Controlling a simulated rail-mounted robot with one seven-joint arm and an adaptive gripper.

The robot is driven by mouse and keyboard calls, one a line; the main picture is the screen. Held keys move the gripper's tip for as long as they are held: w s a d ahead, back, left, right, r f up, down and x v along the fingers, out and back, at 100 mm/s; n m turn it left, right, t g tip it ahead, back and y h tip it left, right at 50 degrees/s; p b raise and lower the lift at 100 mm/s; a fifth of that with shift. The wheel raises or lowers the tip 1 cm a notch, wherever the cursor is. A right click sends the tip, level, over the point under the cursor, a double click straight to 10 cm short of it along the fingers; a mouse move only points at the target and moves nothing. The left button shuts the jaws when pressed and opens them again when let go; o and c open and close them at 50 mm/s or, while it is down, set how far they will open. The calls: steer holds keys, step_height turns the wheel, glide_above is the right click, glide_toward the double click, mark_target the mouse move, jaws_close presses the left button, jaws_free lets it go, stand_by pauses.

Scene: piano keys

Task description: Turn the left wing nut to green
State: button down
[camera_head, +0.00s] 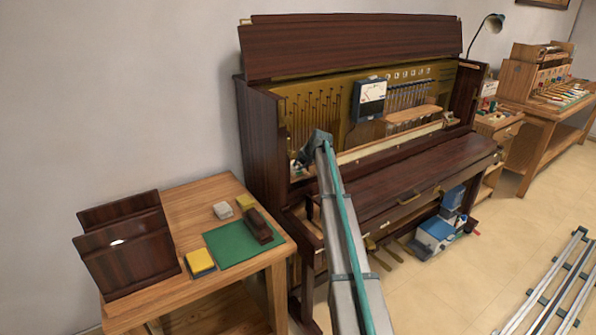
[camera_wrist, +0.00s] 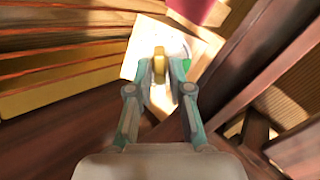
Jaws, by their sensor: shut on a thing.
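In the wrist view my gripper (camera_wrist: 160,72) is shut on a small brass-yellow piece, the left wing nut (camera_wrist: 158,63), which stands upright between the fingertips. A pale, brightly lit plate (camera_wrist: 131,64) lies behind it. A green patch (camera_wrist: 187,52) shows just right of the right fingertip. In the head view my arm reaches into the left end of the open upright piano (camera_head: 262,125). My gripper's fingers and the wing nut are hidden or too small to tell there.
Dark wooden panels (camera_wrist: 262,60) stand close on the right in the wrist view, with slats (camera_wrist: 60,50) at the left. In the head view a side table (camera_head: 190,205) holds a green mat (camera_head: 228,240) and blocks. A meter (camera_head: 370,92) is mounted inside the piano.

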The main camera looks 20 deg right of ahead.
steer(key=shift+n+b, duration=0.85)
steer(key=shift+n, duration=0.05)
steer(key=shift+f+b, duration=0.1)
steer(key=shift+b, duration=0.2)
steer(key=shift+f+n+b, duration=0.1)
steer(key=shift+n+b, duration=0.25)
steer(key=shift+n, duration=0.05)
steer(key=shift+n+b, duration=0.9)
steer(key=shift+b, duration=0.35)
steer(key=shift+w+b, duration=0.1)
steer(key=shift+b, duration=0.2)
steer(key=b, duration=0.4)
steer(key=shift+w+d+b, duration=0.1)
steer(key=shift+w+b, duration=0.2)
steer(key=shift+b, duration=0.1)
steer(key=b, duration=0.6)
steer(key=shift+w+n+b, duration=0.1)
steer(key=shift+n+b, duration=0.2)
steer(key=b, duration=0.6)
